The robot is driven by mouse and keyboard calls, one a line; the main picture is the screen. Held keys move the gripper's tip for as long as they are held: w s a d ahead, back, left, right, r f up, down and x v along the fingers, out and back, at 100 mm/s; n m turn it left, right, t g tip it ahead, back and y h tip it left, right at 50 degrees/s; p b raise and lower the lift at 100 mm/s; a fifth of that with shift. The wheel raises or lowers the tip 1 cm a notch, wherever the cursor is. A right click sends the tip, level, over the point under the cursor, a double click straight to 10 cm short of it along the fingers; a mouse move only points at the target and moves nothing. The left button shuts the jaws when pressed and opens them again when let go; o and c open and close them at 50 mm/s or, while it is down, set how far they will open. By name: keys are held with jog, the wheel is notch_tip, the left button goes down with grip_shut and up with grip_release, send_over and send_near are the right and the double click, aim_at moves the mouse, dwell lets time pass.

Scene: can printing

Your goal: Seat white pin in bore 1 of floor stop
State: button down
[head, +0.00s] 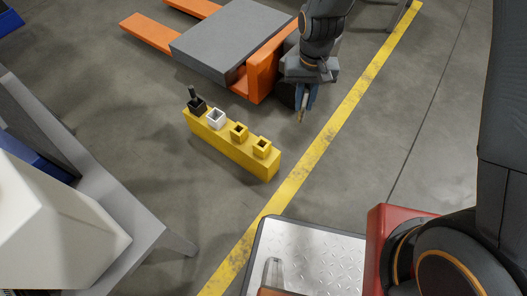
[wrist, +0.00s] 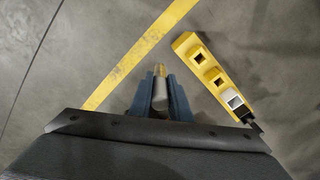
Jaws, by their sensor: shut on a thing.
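The floor stop (head: 232,146) is a long yellow block on the concrete floor, with a row of square sockets on top. From left to right in the head view come a black socket with a dark pin standing in it (head: 193,97), a white socket (head: 216,118) and two yellow sockets (head: 239,131). The white and both yellow sockets look empty. My gripper (head: 306,98) is above the floor, right of and behind the block. In the wrist view its blue fingers are shut on a pale grey pin (wrist: 160,92) with a yellow tip, apart from the floor stop (wrist: 184,42).
A yellow floor line (head: 335,118) runs right of the block. An orange pallet truck with a grey load (head: 232,38) stands behind it. A grey table (head: 105,190) is at left, and a metal tread plate (head: 310,258) is in front.

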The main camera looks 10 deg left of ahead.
jog(key=s+a+f+n+b, duration=0.2)
jog(key=s+a+f, duration=0.2)
jog(key=a+f, duration=0.6)
notch_tip(320, 180, down, 8)
jog(key=a+b, duration=0.1)
jog(key=b, duration=0.2)
jog(key=shift+w+a+r, duration=0.15)
jog(key=shift+a+r, duration=0.05)
jog(key=shift+a, duration=0.15)
jog(key=shift+f, duration=0.15)
jog(key=c, duration=1.6)
grip_release()
jog(key=shift+c, duration=0.2)
